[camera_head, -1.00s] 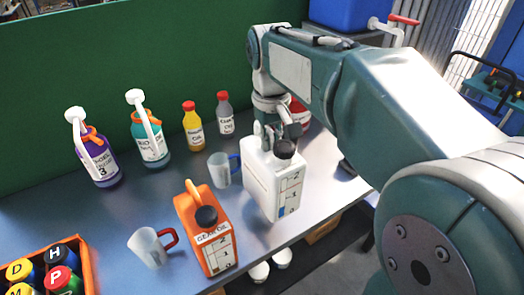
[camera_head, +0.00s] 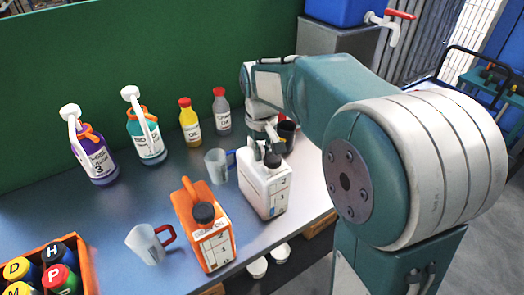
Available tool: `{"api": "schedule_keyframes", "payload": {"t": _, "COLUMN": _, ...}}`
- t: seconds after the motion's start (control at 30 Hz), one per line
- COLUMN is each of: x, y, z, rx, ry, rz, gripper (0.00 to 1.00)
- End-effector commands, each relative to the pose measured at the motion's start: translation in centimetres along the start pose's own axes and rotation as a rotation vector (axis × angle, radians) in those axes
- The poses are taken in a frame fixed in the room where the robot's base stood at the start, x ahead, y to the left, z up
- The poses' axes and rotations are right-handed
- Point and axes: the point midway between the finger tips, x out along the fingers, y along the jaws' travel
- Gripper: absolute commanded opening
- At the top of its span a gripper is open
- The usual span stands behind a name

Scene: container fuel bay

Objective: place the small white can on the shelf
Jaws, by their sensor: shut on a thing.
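The small white can (camera_head: 262,188) has a black cap and a marked scale strip on its side. It stands roughly upright at the right part of the blue-grey shelf top (camera_head: 90,222), near the front edge. I cannot tell whether its base touches the surface. My gripper (camera_head: 259,143) is above the can, shut on its handle beside the black cap. The fingers are small in this view and partly hidden by the can's top and my wrist.
An orange gear oil can (camera_head: 205,238) and a clear mug with red handle (camera_head: 148,245) stand left. A blue-handled mug (camera_head: 217,166) is close behind the white can; a dark cup (camera_head: 287,134) is behind right. Several bottles line the green wall. An orange crate (camera_head: 82,258) sits front left.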

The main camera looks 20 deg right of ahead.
Motion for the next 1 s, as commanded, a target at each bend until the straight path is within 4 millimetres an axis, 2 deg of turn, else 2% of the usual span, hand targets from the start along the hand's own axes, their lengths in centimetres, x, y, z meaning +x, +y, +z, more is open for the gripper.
{"api": "schedule_keyframes", "payload": {"t": 0.17, "x": 0.1, "y": 0.0, "z": 0.0, "rx": 0.000, "ry": 0.002, "rz": 0.000, "gripper": 0.00}}
{"api": "schedule_keyframes", "payload": {"t": 0.2, "x": 0.2, "y": 0.0, "z": 0.0, "rx": 0.000, "ry": 0.000, "rz": 0.000, "gripper": 0.28}}
{"api": "schedule_keyframes", "payload": {"t": 0.27, "x": 0.2, "y": 0.0, "z": 0.0, "rx": 0.000, "ry": 0.000, "rz": 0.000, "gripper": 0.54}}
{"api": "schedule_keyframes", "payload": {"t": 0.67, "x": 0.0, "y": 0.0, "z": 0.0, "rx": 0.000, "ry": 0.000, "rz": 0.000, "gripper": 0.54}}
{"api": "schedule_keyframes", "payload": {"t": 0.77, "x": -1.0, "y": 0.0, "z": -0.1, "rx": 0.000, "ry": 0.002, "rz": 0.000, "gripper": 0.54}}
{"api": "schedule_keyframes", "payload": {"t": 1.0, "x": -5.8, "y": 0.0, "z": -0.1, "rx": 0.000, "ry": 0.003, "rz": 0.000, "gripper": 0.54}}
